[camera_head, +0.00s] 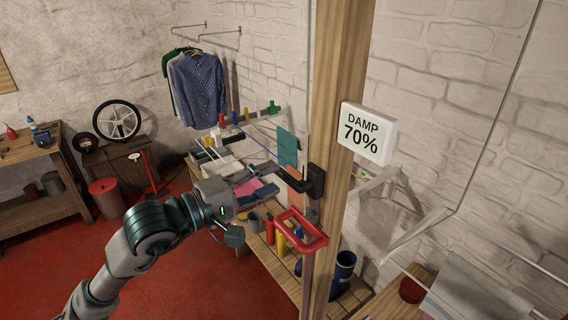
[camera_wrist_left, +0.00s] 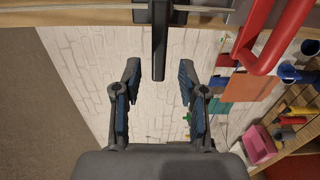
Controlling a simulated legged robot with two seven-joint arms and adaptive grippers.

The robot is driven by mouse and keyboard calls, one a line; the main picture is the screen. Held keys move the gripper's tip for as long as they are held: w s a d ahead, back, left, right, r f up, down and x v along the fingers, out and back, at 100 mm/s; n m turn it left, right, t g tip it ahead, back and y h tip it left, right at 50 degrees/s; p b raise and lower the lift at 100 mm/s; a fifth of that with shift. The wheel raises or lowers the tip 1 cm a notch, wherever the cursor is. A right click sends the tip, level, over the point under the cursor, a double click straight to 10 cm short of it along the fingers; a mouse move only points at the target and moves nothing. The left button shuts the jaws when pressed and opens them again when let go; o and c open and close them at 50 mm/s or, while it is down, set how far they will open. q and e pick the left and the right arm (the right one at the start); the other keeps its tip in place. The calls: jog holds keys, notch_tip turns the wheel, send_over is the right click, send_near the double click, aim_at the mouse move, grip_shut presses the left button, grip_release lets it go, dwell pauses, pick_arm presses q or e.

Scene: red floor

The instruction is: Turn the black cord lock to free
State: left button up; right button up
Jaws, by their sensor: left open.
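The black cord lock (camera_head: 317,181) is mounted on the wooden post, and its dark lever (camera_head: 285,187) sticks out to the left. In the left wrist view the black lever (camera_wrist_left: 159,40) comes down from the top, and its tip lies between my fingertips in the picture with gaps on both sides. My left gripper (camera_head: 268,182) is open and empty at the lever's free end; it also shows in the left wrist view (camera_wrist_left: 160,72). I see no finger pressing on the lever. My right gripper is in neither view.
A red loop handle (camera_head: 316,246) sits just below the lock; it also shows in the left wrist view (camera_wrist_left: 262,45). A DAMP 70% sign (camera_head: 368,133) is beside the wooden post (camera_head: 341,70). A bench (camera_head: 285,275) with bottles stands behind. White brackets (camera_head: 415,235) are at right.

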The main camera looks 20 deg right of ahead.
aim_at(278, 175)
pick_arm(q)
jog(key=p+x, duration=0.1)
jog(key=x, duration=0.2)
jog(key=shift+w+d, duration=0.25)
jog(key=shift+d, duration=0.1)
jog(key=shift+a, duration=0.1)
grip_shut()
